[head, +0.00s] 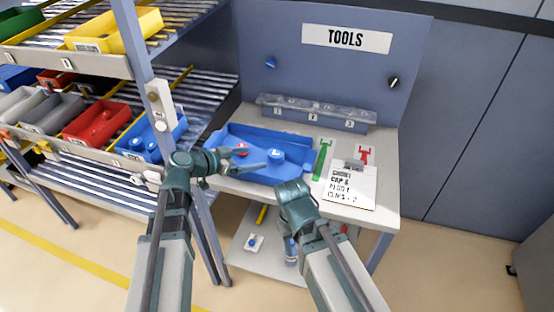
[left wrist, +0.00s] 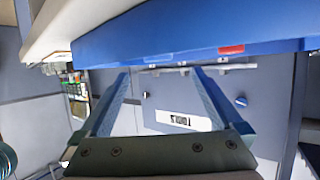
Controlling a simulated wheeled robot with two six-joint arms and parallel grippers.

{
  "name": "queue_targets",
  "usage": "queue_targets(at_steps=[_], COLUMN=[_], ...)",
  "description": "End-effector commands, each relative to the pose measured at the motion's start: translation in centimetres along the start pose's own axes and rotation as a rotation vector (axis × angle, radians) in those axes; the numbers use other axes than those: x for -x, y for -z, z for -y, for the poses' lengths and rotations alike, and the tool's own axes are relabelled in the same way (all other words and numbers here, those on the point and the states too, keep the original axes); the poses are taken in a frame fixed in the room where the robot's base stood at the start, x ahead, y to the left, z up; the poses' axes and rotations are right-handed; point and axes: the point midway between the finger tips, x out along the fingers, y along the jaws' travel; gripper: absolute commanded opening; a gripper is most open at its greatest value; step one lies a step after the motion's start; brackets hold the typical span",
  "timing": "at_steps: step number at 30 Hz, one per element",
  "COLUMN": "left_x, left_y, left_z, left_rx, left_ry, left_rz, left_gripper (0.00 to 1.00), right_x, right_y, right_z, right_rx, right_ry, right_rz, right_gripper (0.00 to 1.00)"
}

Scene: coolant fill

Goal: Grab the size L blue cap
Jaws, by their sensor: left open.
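A round blue cap (head: 276,154) with a white mark sits in the blue tray (head: 255,131) on the workbench; I cannot read its size. A red cap (head: 241,149) lies left of it in the tray. My left gripper (head: 254,166) is open and empty, its fingers reaching over the tray's front left, short of the blue cap. In the left wrist view, its two spread fingers (left wrist: 160,74) have nothing between them, and the tray's blue side (left wrist: 180,30) fills the top. My right arm bends down at the bench's front edge; its fingers do not show clearly.
A shelf rack at left holds a blue bin (head: 170,139) with blue caps, a red bin (head: 92,118) and grey bins. A clipboard (head: 349,186), a green tool (head: 321,158) and a red tool (head: 365,155) lie right of the tray. A clear organizer (head: 315,113) stands behind it.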

Motion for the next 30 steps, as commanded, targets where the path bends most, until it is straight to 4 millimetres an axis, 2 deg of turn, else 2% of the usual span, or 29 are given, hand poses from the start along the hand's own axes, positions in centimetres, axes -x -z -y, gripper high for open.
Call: queue_targets(at_steps=[1, 4, 8, 17, 27, 30], left_x=[-1.2, -2.5, -3.4, -4.0, -8.4, -8.8], left_y=[-0.3, -0.2, -0.1, -0.1, -0.2, 0.0], left_z=[0.1, 0.1, 0.0, -0.1, -0.3, -0.3], left_rx=[0.0, 0.0, 0.0, 0.0, 0.001, 0.001], left_ry=[-0.002, -0.001, -0.001, 0.0, -0.001, 0.001], left_rz=[0.0, 0.0, 0.001, 0.001, 0.0, 0.0], left_gripper=[1.0, 1.0, 1.0, 1.0, 1.0, 1.0], right_x=[-0.7, -1.1, -1.4, -1.6, -3.3, -3.4], right_y=[0.0, 0.1, 0.1, 0.1, 0.2, 0.2], right_z=[0.1, 0.1, 0.1, 0.1, 0.3, 0.3], right_rx=[0.0, 0.0, 0.0, 0.0, 0.0, 0.0], right_ry=[0.0, 0.0, 0.0, 0.0, 0.0, 0.0], right_rz=[0.0, 0.0, 0.0, 0.0, 0.0, 0.0], right_gripper=[0.5, 0.5, 0.5, 0.5, 0.5, 0.5])
